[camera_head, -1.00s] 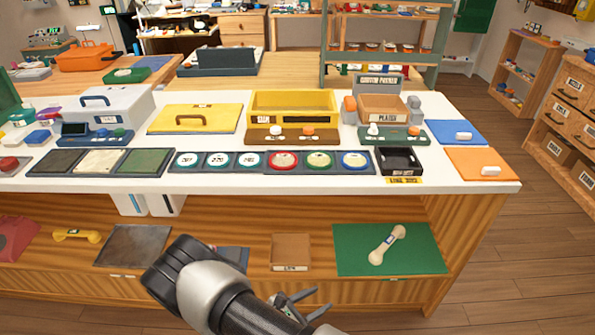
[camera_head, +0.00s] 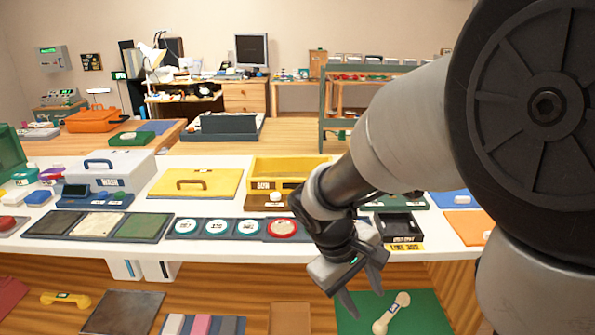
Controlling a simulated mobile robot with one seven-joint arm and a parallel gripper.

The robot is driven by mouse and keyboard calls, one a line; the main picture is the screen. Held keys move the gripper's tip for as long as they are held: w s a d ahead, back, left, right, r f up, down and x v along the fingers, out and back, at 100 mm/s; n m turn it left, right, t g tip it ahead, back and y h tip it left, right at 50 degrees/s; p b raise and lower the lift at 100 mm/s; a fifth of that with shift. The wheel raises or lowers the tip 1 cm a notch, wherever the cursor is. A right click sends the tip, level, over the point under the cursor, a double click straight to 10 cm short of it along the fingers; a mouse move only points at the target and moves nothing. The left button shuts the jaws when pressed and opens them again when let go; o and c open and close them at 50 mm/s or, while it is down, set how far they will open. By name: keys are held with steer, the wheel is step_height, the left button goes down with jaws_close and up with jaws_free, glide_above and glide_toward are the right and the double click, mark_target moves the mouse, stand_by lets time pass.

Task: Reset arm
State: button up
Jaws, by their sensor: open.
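My gripper (camera_head: 362,290) hangs from my arm at the right of centre, in front of the white counter's front edge. Its two fingers point down and are apart, with nothing between them. A cream phone handset (camera_head: 391,313) lies on a green mat (camera_head: 432,314) on the lower shelf, below and to the right of the fingers. My arm covers the right part of the view and hides part of the counter, including some of the round dials.
The white counter (camera_head: 140,237) carries a yellow bin (camera_head: 270,172), a yellow lid (camera_head: 195,187), a grey case (camera_head: 120,172), round dials (camera_head: 217,227) and a black tray (camera_head: 398,228). A yellow handset (camera_head: 66,299) lies on the lower shelf.

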steer(key=s+d+r+m+t+y+p, duration=0.1)
steer(key=s+r+m+t+y, duration=0.5)
steer(key=s+r, duration=0.65)
step_height(320, 180, up, 26)
steer(key=w+g+h+p, duration=0.1)
steer(key=p, duration=2.3)
steer(key=shift+w+d+f+m+h, duration=0.2)
steer(key=shift+w+m+h, duration=0.1)
steer(key=shift+w, duration=0.05)
